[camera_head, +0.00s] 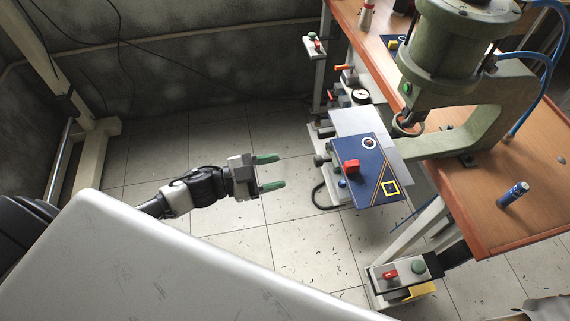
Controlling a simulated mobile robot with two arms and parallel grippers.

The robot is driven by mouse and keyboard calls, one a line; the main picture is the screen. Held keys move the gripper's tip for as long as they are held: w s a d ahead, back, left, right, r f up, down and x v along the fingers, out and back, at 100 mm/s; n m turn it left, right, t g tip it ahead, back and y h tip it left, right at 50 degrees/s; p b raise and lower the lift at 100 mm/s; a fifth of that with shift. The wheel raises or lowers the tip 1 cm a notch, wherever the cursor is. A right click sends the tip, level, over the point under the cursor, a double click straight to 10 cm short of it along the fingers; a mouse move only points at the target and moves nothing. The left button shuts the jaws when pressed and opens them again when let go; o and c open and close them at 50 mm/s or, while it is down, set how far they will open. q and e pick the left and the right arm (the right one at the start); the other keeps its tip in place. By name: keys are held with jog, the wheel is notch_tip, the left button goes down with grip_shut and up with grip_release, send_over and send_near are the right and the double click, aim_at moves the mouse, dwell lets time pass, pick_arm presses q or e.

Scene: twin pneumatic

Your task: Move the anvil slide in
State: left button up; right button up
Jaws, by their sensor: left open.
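The anvil slide looks to be the blue plate (372,178) with a red block (351,166), a round white mark and a yellow square on top. It sticks out to the left of the green press (455,45), beside a light grey metal plate (362,121). My left gripper (281,170) is open and empty, its green fingers pointing right toward the blue plate. A clear gap of floor lies between the fingers and the plate. My right gripper is not in view.
The press stands on a wooden table (535,190) with a blue cylinder (512,194) on it. A control box (404,272) with red and green controls sits below at the front. A gauge (360,97) and valves are behind the plate. Tiled floor (240,225) is open around my gripper.

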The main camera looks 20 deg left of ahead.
aim_at(315, 161)
pick_arm(q)
jog(key=w+d+n+p, duration=0.1)
jog(key=w+d, duration=0.1)
jog(key=d, duration=0.1)
jog(key=w+d+n+p, duration=0.1)
jog(key=w+d, duration=0.1)
jog(key=w+d+n+p, duration=0.1)
jog(key=w+d+p, duration=0.1)
jog(key=d, duration=0.1)
jog(key=shift+w+d+r+g, duration=0.2)
jog(key=shift+w+d+g, duration=0.1)
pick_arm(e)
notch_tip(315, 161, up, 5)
